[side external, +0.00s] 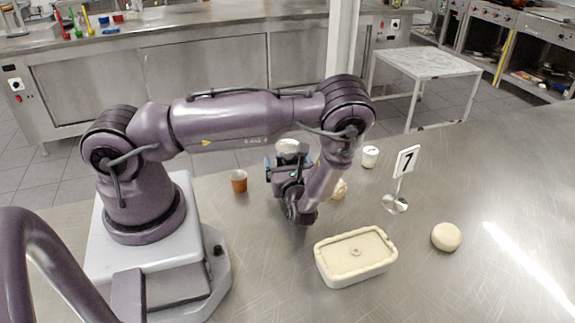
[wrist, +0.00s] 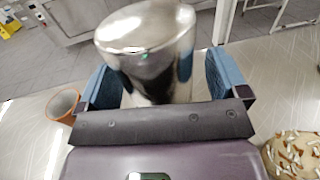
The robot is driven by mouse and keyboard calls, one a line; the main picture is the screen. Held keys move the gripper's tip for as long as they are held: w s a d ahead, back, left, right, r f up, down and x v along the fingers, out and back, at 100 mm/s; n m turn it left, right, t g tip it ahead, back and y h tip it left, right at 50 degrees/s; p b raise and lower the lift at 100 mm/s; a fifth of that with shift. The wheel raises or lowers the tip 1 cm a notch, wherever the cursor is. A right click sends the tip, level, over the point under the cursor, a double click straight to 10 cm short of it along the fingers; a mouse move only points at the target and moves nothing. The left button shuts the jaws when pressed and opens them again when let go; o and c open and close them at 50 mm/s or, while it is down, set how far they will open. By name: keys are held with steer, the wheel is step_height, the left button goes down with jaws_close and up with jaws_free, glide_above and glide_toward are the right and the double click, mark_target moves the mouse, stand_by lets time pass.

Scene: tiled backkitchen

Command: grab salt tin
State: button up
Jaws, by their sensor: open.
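A shiny metal tin, which looks like the salt tin, stands upright in the wrist view (wrist: 150,45). Its lower part is between the two blue-padded fingers of my open gripper (wrist: 164,82). I cannot tell whether either finger touches it. The dark palm hides the tin's base. In the side external view, my gripper (side external: 284,168) is low over the steel table, and only the pale top of the tin (side external: 288,146) shows behind it.
An orange-brown cup (side external: 239,181) stands left of my gripper. A flake-topped pastry (side external: 339,189), a small white pot (side external: 370,157) and a number 7 stand (side external: 405,163) are to the right. A cream-topped dish (side external: 355,257) and a round pale bun (side external: 446,237) are nearer the camera.

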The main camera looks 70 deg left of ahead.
steer(key=c, duration=1.2)
steer(key=shift+r, duration=0.1)
